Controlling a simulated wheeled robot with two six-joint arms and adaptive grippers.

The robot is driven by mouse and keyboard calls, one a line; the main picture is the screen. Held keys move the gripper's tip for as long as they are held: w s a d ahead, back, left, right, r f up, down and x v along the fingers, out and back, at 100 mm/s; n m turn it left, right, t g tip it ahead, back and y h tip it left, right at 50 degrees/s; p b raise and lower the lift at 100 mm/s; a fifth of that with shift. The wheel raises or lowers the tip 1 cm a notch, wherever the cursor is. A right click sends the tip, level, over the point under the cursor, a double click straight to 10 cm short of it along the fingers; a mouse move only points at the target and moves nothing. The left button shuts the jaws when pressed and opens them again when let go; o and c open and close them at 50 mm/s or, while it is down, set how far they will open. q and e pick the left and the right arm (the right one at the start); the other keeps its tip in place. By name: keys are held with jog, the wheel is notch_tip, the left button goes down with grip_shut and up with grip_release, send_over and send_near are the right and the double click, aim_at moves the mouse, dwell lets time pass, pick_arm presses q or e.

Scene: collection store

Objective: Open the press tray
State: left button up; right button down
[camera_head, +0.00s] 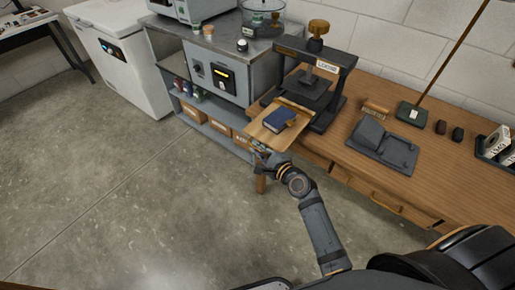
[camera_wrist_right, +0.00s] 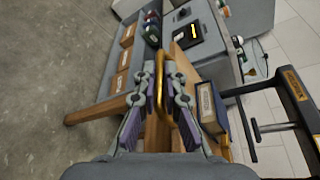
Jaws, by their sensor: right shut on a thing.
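The press tray (camera_head: 260,130) is a light wooden board that sticks out from the black book press (camera_head: 338,72) over the table's front edge. A dark blue book (camera_head: 280,119) lies flat on it; the book also shows in the right wrist view (camera_wrist_right: 209,104). My right gripper (camera_head: 263,152) is at the tray's front edge. In the right wrist view its fingers (camera_wrist_right: 166,90) are closed around the brass handle (camera_wrist_right: 161,68) of the tray. The hand hides part of the tray's front. My left gripper is not in view.
A grey cabinet (camera_head: 228,72) with a shelf of boxes stands left of the press. A grey device (camera_head: 383,146) and a green-based stand (camera_head: 411,115) are on the wooden table (camera_head: 455,185) to the right. The floor in front is clear.

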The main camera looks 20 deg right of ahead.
jog(key=c, duration=1.7)
grip_release()
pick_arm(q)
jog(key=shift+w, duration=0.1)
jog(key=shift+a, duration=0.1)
pick_arm(e)
jog(key=shift+s+d, duration=0.1)
jog(key=shift+s, duration=0.05)
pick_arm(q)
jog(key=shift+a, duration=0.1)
pick_arm(e)
jog(key=v, duration=1.1)
jog(key=shift+s+d, duration=0.15)
jog(key=shift+s, duration=0.2)
